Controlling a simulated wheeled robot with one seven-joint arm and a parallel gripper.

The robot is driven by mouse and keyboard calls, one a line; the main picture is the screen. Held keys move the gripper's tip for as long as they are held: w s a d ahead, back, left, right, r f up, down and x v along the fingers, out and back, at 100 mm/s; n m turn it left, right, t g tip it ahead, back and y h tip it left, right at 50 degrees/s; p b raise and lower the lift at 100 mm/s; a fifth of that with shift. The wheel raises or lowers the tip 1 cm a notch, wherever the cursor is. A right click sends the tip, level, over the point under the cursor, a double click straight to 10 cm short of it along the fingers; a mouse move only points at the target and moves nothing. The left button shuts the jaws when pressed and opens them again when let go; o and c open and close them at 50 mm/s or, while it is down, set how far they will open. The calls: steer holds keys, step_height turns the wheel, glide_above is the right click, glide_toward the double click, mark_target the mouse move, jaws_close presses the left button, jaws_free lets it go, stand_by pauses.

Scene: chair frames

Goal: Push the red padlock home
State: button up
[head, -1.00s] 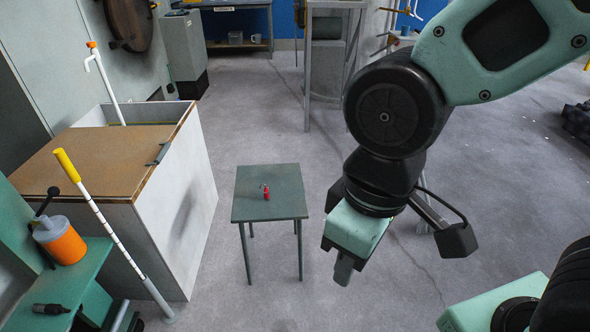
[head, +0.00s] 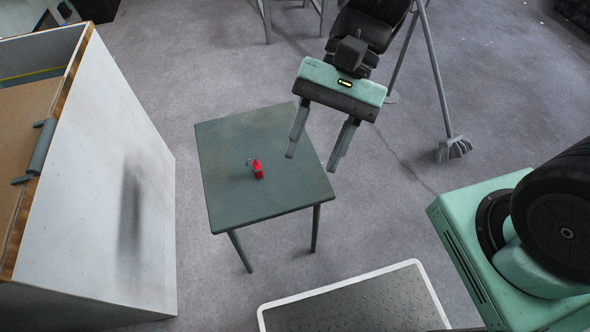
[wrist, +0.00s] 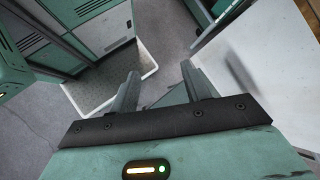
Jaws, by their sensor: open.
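The red padlock (head: 257,168) lies on the small dark green table (head: 235,207) in the head view. A thin metal part, perhaps its shackle, shows at its upper left; whether it is seated in the body is too small to tell. My gripper (head: 316,161) is open and empty. Its two fingers are spread apart and point downward near the right side of the table, to the right of the padlock. In the wrist view the open fingers of my gripper (wrist: 157,82) show with nothing between them. The padlock is not visible in the wrist view.
A tall white-walled box (head: 120,190) with a wooden edge stands left of the table. A dark ribbed platform with a pale rim (head: 330,289) is at the front. A broom-like pole (head: 440,90) stands at right.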

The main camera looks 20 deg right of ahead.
steer(key=w+a+f+m+y+b, duration=0.1)
steer(key=w+f+m+y+b, duration=0.1)
steer(key=w+f+m+b, duration=0.3)
steer(key=w+f+m+y+b, duration=0.1)
steer(key=w+f+y+b, duration=0.15)
steer(key=f, duration=0.45)
steer(key=m+t+y+b, duration=0.45)
steer(key=m+b, duration=0.25)
steer(key=b, duration=0.2)
glide_toward(266, 172)
steer(key=r, duration=0.1)
steer(key=a, duration=0.1)
steer(key=a+r, duration=0.1)
steer(key=shift+s+a+r+t+h, duration=0.1)
steer(key=shift+s+r+t+h, duration=0.2)
steer(key=shift+t, duration=0.05)
steer(key=b+x, duration=0.4)
steer(key=x, duration=0.4)
steer(key=shift+f, duration=0.1)
steer(key=shift+p, duration=0.3)
steer(key=c, duration=0.5)
jaws_close()
steer(key=shift+r, duration=0.25)
steer(key=shift+r, duration=0.1)
steer(key=shift+r+p, duration=2.7)
steer(key=shift+r, duration=0.2)
